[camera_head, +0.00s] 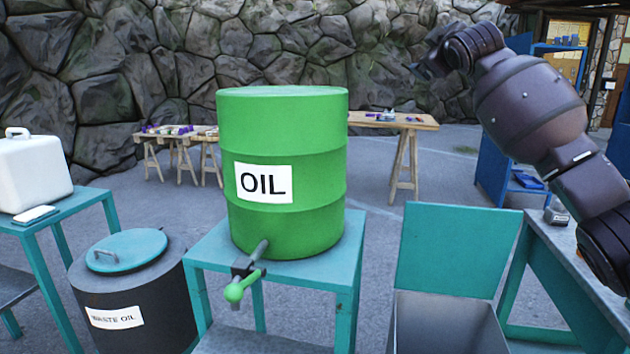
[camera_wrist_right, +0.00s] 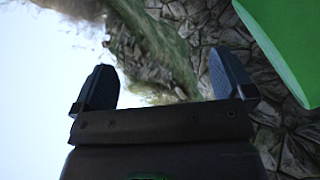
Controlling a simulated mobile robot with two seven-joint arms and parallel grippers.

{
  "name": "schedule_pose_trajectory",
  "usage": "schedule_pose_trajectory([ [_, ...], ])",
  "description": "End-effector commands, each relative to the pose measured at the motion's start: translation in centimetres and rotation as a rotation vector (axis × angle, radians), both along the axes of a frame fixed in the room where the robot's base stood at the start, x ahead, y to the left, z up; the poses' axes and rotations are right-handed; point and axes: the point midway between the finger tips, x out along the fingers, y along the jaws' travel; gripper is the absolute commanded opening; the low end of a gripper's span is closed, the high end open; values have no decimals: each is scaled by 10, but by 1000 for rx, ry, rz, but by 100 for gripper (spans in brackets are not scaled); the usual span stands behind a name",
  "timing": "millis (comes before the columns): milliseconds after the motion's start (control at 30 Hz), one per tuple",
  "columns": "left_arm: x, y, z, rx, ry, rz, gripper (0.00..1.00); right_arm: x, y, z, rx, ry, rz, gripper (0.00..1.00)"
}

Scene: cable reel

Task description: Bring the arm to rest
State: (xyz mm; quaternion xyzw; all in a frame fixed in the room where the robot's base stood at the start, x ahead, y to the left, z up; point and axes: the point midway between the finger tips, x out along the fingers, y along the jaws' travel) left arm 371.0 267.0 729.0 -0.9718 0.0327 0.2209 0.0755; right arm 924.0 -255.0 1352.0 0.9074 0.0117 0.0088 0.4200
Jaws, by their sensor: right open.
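My right arm (camera_head: 530,110) is raised on the right side of the head view. Its gripper end (camera_head: 432,62) is high, in front of the rock wall, and points left. In the right wrist view the two fingers of my right gripper (camera_wrist_right: 162,88) stand wide apart with nothing between them. Behind them show bright sky, rocks and part of a green drum (camera_wrist_right: 285,45). My left gripper is in neither view.
A green oil drum (camera_head: 320,150) with a tap (camera_head: 236,290) stands on a teal stand (camera_head: 310,275). A waste oil bin (camera_head: 160,305) and a white canister (camera_head: 32,175) are left. An open lidded box (camera_head: 455,322) and a teal table (camera_head: 560,265) are right.

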Motion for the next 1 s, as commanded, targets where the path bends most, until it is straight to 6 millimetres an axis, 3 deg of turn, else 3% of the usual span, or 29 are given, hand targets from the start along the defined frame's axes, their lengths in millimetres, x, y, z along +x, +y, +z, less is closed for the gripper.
schedule_pose_trajectory([
  [200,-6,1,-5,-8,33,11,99,-19,41,-81,83,-34,110,100],
  [400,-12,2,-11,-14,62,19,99,-48,64,-155,172,-36,190,100],
  [667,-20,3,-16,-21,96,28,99,-100,77,-246,294,-11,256,100],
  [1000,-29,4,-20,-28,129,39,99,-188,73,-347,445,45,270,100],
])
